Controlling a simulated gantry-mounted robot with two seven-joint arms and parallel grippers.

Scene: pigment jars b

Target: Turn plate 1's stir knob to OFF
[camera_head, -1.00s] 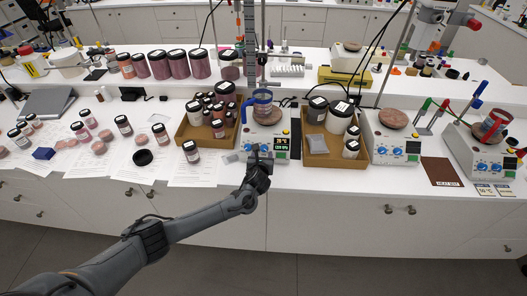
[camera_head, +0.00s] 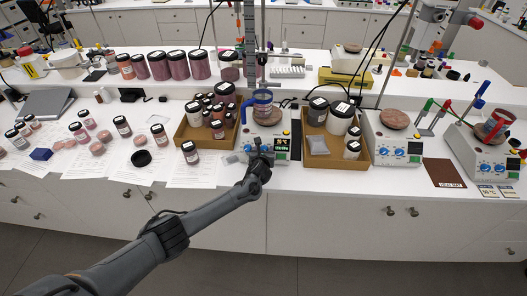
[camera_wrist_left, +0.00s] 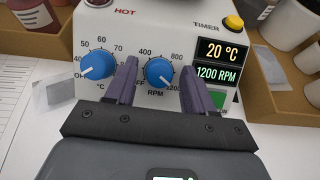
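The leftmost stirring hot plate (camera_head: 282,152) stands on the white bench with a blue-handled beaker (camera_head: 263,104) on top. In the left wrist view its blue RPM stir knob (camera_wrist_left: 160,72) faces me, its white mark appearing to point low right. The display (camera_wrist_left: 221,61) reads 20 °C and 1200 RPM. My left gripper (camera_wrist_left: 158,78) is open, with one finger on each side of the stir knob; gaps show at both sides. In the head view the left gripper (camera_head: 259,152) covers part of the plate's front. My right gripper is not in view.
The blue heat knob (camera_wrist_left: 98,64) sits just left of my left finger. Jar-filled trays flank the plate: a left tray (camera_head: 186,136) and a right tray (camera_head: 319,160). Two more hot plates (camera_head: 397,149) (camera_head: 487,160) stand to the right. Several loose jars stand at left.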

